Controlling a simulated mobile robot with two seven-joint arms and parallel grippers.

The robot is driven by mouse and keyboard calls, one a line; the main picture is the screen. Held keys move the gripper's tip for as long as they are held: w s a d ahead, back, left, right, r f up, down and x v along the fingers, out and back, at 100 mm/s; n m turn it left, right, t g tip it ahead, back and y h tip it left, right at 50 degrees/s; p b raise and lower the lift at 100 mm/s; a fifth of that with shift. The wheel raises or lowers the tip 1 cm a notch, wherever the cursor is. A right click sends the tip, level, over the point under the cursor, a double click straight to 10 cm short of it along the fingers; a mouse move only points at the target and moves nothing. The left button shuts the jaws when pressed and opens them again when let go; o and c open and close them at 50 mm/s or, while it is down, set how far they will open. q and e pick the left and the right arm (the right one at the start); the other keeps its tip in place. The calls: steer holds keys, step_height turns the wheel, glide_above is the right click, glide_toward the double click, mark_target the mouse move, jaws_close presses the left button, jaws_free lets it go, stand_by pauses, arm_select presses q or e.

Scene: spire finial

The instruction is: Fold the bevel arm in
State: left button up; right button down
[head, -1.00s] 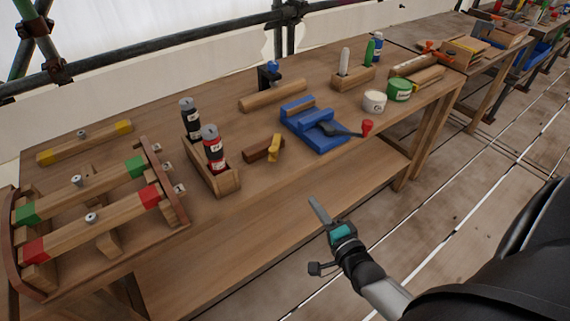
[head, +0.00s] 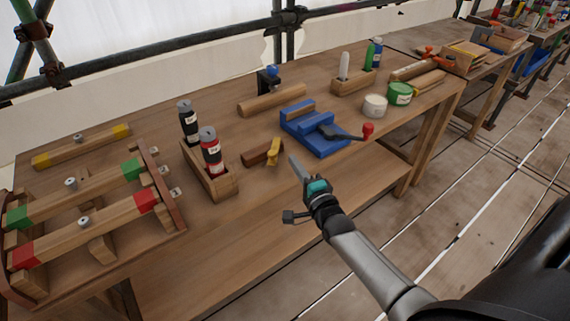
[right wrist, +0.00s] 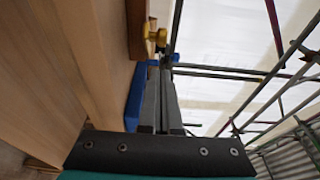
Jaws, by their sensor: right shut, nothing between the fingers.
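The bevel is a brown wooden stock (head: 254,154) with a yellow arm (head: 274,152) at its right end. It lies on the bench between the bottle box and the blue fixture. The yellow arm sticks out at an angle from the stock. In the right wrist view the yellow arm (right wrist: 157,37) and the brown stock (right wrist: 137,28) show ahead, beyond my fingers. My right gripper (head: 294,160) is shut and empty, close to the right of the yellow arm and apart from it in the head view. It also shows in the right wrist view (right wrist: 160,100). My left gripper is out of view.
The blue fixture (head: 318,138) with a red-knobbed lever stands right of the bevel. A wooden box (head: 222,186) with two bottles stands left. A rack (head: 175,212) of colour-ended wooden bars fills the left end. The bench front edge is below my right gripper.

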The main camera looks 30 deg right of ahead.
steer(key=shift+w+a, duration=0.95)
steer(key=shift+w, duration=0.2)
steer(key=shift+a, duration=0.1)
